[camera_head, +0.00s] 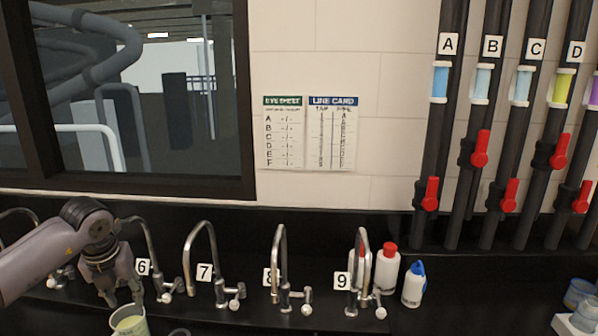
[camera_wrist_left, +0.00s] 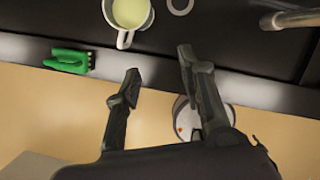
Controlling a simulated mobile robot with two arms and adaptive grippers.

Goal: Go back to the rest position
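My left gripper (camera_head: 124,298) hangs at the lower left in the head view, just above a cup (camera_head: 131,322) of pale yellow-green liquid. In the left wrist view the gripper (camera_wrist_left: 158,62) has its two fingers spread apart with nothing between the tips. The cup (camera_wrist_left: 128,14), with a handle, stands on the dark counter beyond the fingertips, apart from them. My right gripper is not in view.
Curved taps labelled 6, 7 (camera_head: 203,255), 8 and 9 line the counter. Bottles (camera_head: 413,285) stand near tap 9. Dark pipes with red valves are at right. A green object (camera_wrist_left: 68,62) and a white round thing (camera_wrist_left: 182,118) lie near the counter edge.

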